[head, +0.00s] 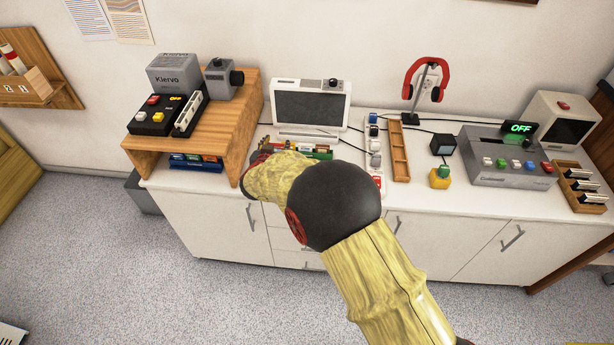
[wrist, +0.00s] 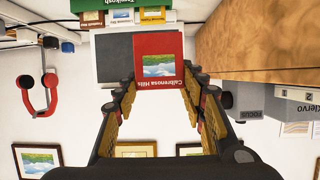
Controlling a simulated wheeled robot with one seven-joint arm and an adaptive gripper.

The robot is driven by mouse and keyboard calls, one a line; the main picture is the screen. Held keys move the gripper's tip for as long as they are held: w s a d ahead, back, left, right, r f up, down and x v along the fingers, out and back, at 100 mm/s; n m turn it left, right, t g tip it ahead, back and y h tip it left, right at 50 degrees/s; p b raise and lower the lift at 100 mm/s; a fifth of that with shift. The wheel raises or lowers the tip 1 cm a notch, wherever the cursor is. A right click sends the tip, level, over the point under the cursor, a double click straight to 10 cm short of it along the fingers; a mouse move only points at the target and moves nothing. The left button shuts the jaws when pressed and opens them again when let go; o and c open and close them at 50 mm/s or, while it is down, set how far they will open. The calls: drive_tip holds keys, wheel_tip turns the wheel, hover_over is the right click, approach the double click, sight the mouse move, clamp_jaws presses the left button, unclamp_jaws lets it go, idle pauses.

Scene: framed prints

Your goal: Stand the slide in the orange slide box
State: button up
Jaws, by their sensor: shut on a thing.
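The red slide (wrist: 158,62), with a small landscape picture and upside-down lettering, is between the fingers of my gripper (wrist: 160,92) in the wrist view. My gripper is shut on it, and the slide is in front of the grey screen. In the head view my gripper (head: 266,148) is over the counter in front of the screen, right of the wooden stand. A green thing (wrist: 108,5) shows at the top of the wrist view with small picture cards below it, one orange-yellow (wrist: 152,15). I cannot tell which thing is the orange slide box.
The wooden stand (head: 238,98) carries grey and black devices; a blue holder (head: 190,163) with coloured items is under it. The screen (head: 310,107) stands behind my gripper. A wooden tray (head: 399,152), red headphones (head: 428,78) and a grey console (head: 505,158) are to the right.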

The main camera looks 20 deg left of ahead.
drive_tip(key=w+d+f+b, duration=0.5)
drive_tip(key=d+f, duration=0.3)
drive_tip(key=d, duration=0.3)
drive_tip(key=shift+d+f, duration=0.15)
drive_tip(key=shift+f, duration=0.15)
drive_tip(key=f+b, duration=0.1)
drive_tip(key=f, duration=0.1)
drive_tip(key=d+f+b, duration=0.1)
drive_tip(key=f, duration=0.1)
drive_tip(key=shift+f, duration=0.15)
drive_tip(key=c, duration=0.4)
drive_tip(key=shift+s+d+f, duration=0.1)
drive_tip(key=shift+f, duration=0.2)
drive_tip(key=shift+c, duration=0.6)
drive_tip(key=o, duration=1.1)
drive_tip(key=shift+f, duration=0.1)
drive_tip(key=o, duration=0.4)
drive_tip(key=shift+r, duration=0.25)
drive_tip(key=shift+r, duration=0.15)
